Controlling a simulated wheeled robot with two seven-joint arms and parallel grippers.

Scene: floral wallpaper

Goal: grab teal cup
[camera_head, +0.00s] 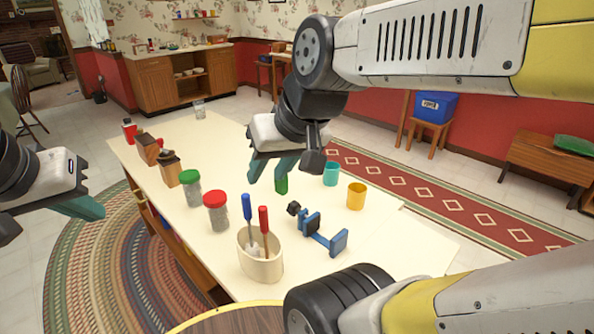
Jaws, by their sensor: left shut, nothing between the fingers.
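The teal cup (331,175) stands upright on the cream table (228,150), right of my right gripper. My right gripper (272,168) hangs over the table with its teal fingers spread apart, open and apart from the cup. A small green object (281,184) stands just below its fingers, partly hidden by them; I cannot tell whether they touch. My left gripper (88,208) is at the left edge of the view, away from the cup, shut and empty.
A yellow cup (356,197) stands close to the teal cup. Nearer are a blue clamp (322,232), a tool holder (261,262) with screwdrivers, and jars with red (216,206) and green (192,186) lids. The table's far middle is clear.

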